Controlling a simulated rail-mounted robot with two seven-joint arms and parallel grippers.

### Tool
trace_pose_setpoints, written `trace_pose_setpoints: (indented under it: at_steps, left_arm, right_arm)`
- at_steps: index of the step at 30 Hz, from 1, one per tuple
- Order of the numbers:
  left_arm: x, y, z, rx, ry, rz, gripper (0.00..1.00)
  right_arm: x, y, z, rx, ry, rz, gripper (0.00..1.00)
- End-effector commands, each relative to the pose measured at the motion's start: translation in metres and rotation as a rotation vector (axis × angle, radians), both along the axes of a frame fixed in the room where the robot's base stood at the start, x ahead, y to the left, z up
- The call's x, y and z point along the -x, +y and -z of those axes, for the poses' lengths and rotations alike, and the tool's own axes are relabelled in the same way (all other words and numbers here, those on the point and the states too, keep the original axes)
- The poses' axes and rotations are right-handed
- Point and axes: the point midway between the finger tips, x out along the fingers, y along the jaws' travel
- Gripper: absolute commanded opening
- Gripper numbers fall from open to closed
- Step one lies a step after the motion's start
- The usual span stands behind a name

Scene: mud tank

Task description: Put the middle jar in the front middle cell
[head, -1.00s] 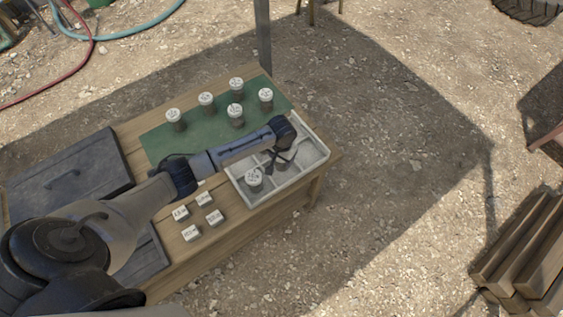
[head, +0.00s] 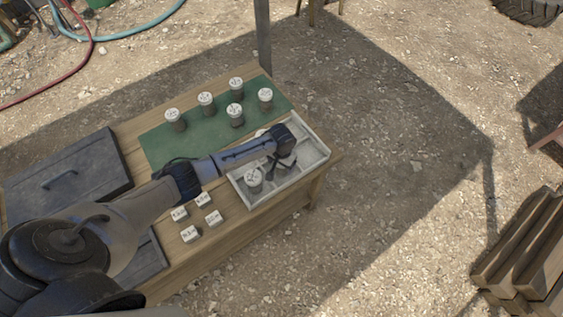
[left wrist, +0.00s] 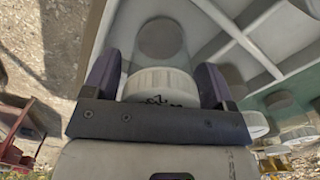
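My left gripper (head: 278,164) is over the white divided crate (head: 314,163). In the left wrist view the fingers (left wrist: 157,85) stand on both sides of a jar's white lid (left wrist: 160,84) and appear closed on it. The jar's clear body points away from the palm, in front of the crate's dividers (left wrist: 235,35). In the head view my wrist hides most of this jar; I cannot tell its cell or whether it touches the bottom. Another white-lidded jar (head: 253,178) stands in the crate's near-left cell. My right gripper is not in view.
Several white-lidded jars (head: 235,111) stand on the green mat (head: 157,143) behind my arm. A dark panel with a handle (head: 80,165) lies at the table's left. A post (head: 263,40) rises behind.

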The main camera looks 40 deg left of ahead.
Motion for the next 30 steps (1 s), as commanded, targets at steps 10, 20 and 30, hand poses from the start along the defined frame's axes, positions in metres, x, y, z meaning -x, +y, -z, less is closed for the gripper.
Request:
trace_pose_setpoints:
  at_steps: [10, 20, 30]
  left_arm:
    - [0.0, 0.0, -0.001, 0.0, 0.0, 0.0, 0.88]
    - [-0.001, 0.0, -0.048, 0.0, -0.004, 0.001, 0.88]
    - [0.0, 0.0, -0.103, 0.001, -0.001, 0.001, 0.88]
  right_arm:
    - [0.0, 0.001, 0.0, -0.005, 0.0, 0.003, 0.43]
    - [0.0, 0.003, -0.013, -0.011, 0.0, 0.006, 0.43]
    - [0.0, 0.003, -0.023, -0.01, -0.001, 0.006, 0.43]
